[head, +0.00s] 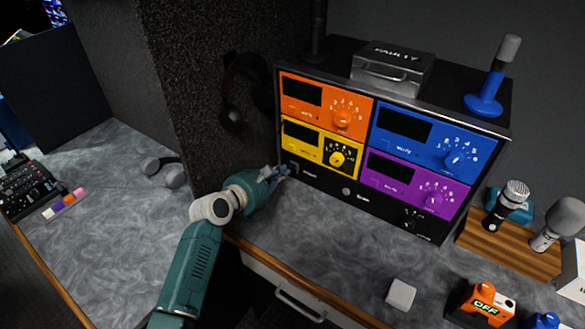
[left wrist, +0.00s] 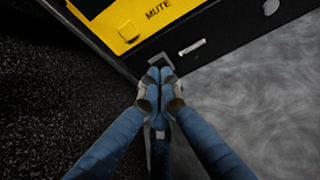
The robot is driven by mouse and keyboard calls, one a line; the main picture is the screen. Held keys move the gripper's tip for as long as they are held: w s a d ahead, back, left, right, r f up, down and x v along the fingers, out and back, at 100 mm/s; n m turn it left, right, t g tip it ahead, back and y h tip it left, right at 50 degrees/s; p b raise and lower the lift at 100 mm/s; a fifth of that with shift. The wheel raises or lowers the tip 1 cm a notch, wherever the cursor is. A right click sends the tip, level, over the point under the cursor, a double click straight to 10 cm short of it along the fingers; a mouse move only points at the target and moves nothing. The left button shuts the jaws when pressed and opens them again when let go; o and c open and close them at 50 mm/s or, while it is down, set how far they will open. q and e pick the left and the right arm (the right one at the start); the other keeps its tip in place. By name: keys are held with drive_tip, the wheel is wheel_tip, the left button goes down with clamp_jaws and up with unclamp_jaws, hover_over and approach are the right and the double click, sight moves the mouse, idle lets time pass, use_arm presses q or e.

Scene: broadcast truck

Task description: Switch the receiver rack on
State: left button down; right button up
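The receiver rack (head: 370,200) stands at the back of the counter. It holds an orange unit (head: 302,112), a yellow unit (head: 302,146), a blue unit (head: 429,155) and a purple unit (head: 408,190), all with dark displays. My left gripper (head: 284,172) is at the lower left corner of the rack's black bottom panel. In the left wrist view its fingertips (left wrist: 160,76) are together at a small dark switch (left wrist: 163,62) below the yellow unit's MUTE button (left wrist: 128,33). The fingertips partly hide the switch; I cannot tell its position. My right gripper is not in view.
A metal box marked FAULTY (head: 392,68) and a blue antenna (head: 486,98) stand on the rack. Microphones (head: 507,205) stand in a wooden holder at right. A white block (head: 401,294) and an orange pack (head: 482,302) lie at the front. Headphones hang left of the rack.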

sight(292, 167)
use_arm(q)
drive_tip(key=shift+b+x, duration=0.7)
drive_tip(key=shift+x, duration=0.95)
idle(1.3)
drive_tip(key=shift+s+a+r+p, duration=0.15)
drive_tip(key=shift+p, duration=0.4)
drive_tip(key=shift+s+a+r+p, duration=0.35)
drive_tip(key=shift+s+p, duration=0.15)
drive_tip(key=shift+p, duration=0.25)
drive_tip(key=p+v, duration=0.4)
drive_tip(key=v, duration=0.1)
drive_tip(key=shift+s+a+f+p, duration=0.1)
drive_tip(key=shift+f+p, duration=0.05)
drive_tip(key=shift+p, duration=0.2)
